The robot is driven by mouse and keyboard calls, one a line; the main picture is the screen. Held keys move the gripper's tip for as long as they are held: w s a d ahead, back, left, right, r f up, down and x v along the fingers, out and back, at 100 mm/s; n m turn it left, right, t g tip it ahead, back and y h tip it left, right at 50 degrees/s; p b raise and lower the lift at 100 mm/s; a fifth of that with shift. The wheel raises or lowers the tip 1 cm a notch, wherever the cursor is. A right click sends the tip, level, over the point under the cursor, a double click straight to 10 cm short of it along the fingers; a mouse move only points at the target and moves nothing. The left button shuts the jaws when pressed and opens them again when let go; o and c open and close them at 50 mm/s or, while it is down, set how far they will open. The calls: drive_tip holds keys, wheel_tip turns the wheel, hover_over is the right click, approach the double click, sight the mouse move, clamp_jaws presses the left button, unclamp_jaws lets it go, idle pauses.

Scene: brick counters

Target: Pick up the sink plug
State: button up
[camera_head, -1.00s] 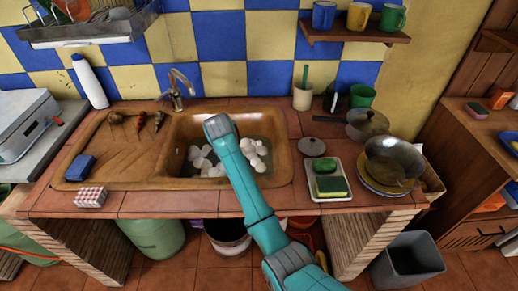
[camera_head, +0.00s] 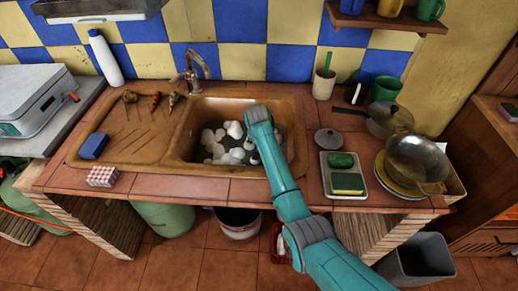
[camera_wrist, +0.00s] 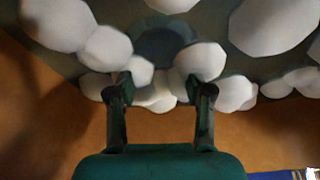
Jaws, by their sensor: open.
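The sink basin (camera_head: 185,137) is brown and holds water with several white foam balls (camera_head: 217,140). In the wrist view, a dark blue-grey round shape (camera_wrist: 160,43) lies beyond my fingertips among the foam balls. It looks like the sink plug, but foam hides part of its edge and I cannot be sure. My gripper (camera_wrist: 163,88) is open and points down into the basin, its two fingers apart with foam balls around the tips. The round shape is ahead of the gap between the fingers, not between them. In the head view my wrist hides most of the gripper.
The faucet (camera_head: 190,68) stands behind the basin. A blue sponge (camera_head: 94,146) and a checkered box (camera_head: 102,176) lie left. A grey lid (camera_head: 328,141), a sponge tray (camera_head: 360,185) and a pan (camera_head: 416,160) crowd the right counter.

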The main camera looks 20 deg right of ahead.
drive_tip(key=shift+x, duration=1.55)
drive_tip(key=shift+r, duration=0.1)
clamp_jaws()
drive_tip(key=shift+a, duration=0.1)
